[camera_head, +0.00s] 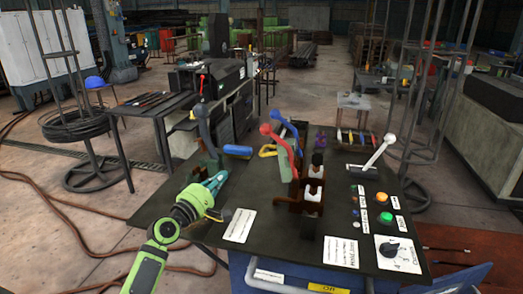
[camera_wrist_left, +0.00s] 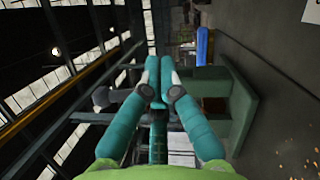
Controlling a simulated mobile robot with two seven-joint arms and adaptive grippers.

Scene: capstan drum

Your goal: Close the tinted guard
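My left gripper (camera_head: 213,184), with teal fingers and a green wrist, is over the left part of the black console top. In the left wrist view its fingertips (camera_wrist_left: 160,88) are together with nothing seen between them. I cannot tell whether a finger touches the panel. My right gripper is not in view.
The black console top (camera_head: 258,190) carries a grey-knobbed lever (camera_head: 201,115), red (camera_head: 272,134) and blue (camera_head: 285,124) levers, a white-handled lever (camera_head: 380,150), a green button (camera_head: 386,217) and a rotary knob (camera_head: 393,250). Floor at the left is open, with hoses lying on it.

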